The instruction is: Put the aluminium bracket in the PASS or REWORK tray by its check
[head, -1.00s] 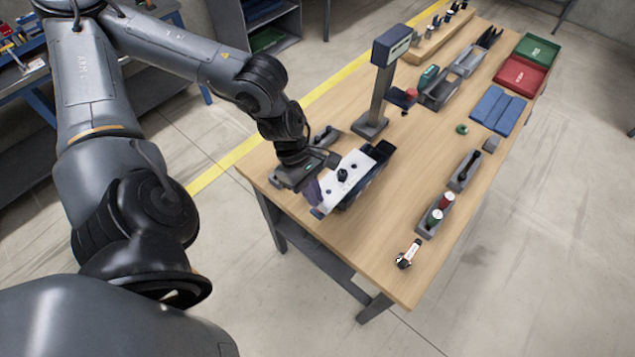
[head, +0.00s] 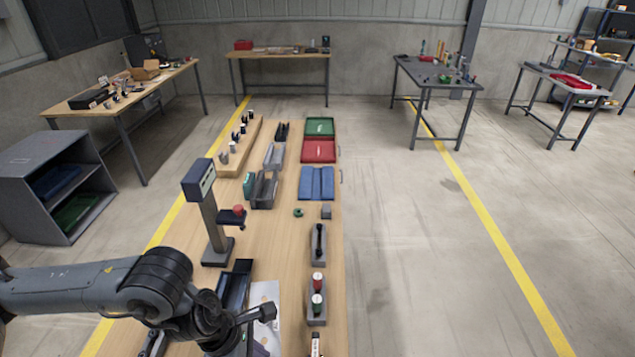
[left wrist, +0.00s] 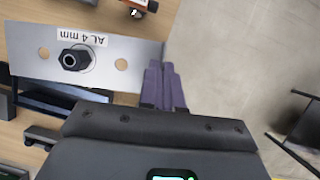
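The aluminium bracket (left wrist: 28,50) is a pale flat plate in the left wrist view, labelled "AL 4 mm", with a black hex fastener (left wrist: 75,60) and two copper-toned holes. Its pale surface also shows in the head view (head: 265,293), partly behind my arm. My left gripper (left wrist: 163,68) has its purple fingers close together at the plate's right end, one on each side of the edge, and looks shut on it. In the head view my wrist hides the fingers. A green tray (head: 320,127) and a red tray (head: 318,151) lie at the table's far end; their lettering is unreadable. My right gripper is not in view.
A dark bin (head: 235,285) stands beside the bracket. A grey post with a display (head: 198,180) and a red button (head: 239,210) stand beyond it. Blue pads (head: 316,183) and grey holders (head: 318,245) line the right edge.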

